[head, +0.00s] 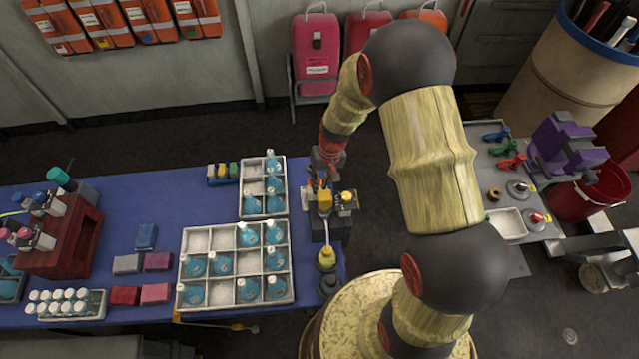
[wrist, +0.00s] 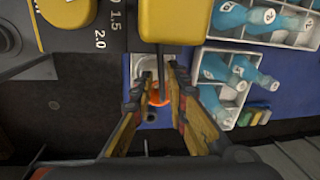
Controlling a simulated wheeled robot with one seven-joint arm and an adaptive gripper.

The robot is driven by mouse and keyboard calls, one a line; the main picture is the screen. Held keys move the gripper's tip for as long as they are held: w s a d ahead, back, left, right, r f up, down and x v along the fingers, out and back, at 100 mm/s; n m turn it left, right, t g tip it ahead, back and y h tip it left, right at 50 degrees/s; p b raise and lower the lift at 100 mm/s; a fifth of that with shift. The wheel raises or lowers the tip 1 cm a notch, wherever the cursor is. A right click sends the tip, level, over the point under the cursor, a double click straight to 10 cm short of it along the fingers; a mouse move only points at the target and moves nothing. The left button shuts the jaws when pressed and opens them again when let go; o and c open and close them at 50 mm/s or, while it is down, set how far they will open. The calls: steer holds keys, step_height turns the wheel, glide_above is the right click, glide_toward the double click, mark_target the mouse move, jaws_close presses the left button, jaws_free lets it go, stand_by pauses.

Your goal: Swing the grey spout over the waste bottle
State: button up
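My gripper (head: 323,182) is at the far side of a dark dispenser (head: 328,229) with a yellow block (head: 325,201) on top. In the wrist view, my gripper (wrist: 157,78) is open, its fingers on either side of a thin grey tube, seemingly the grey spout (wrist: 160,70). It runs out from under the yellow block (wrist: 168,22). I cannot tell whether the fingers touch it. Something orange (wrist: 157,98) shows lower between the fingers; I cannot tell whether it is the waste bottle. A yellow-topped bottle (head: 326,257) stands at the dispenser's near side.
A white rack (head: 234,265) of blue-liquid bottles stands left of the dispenser, with a smaller rack (head: 264,187) behind it. A yellow knob (head: 348,197) sits on the dispenser's right. Free blue table (head: 200,205) shows left of the racks.

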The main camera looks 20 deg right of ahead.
steer(key=shift+o, duration=0.9)
step_height(320, 180, up, 12)
steer(key=d, duration=0.2)
steer(key=shift+f, duration=0.1)
steer(key=shift+s, duration=0.1)
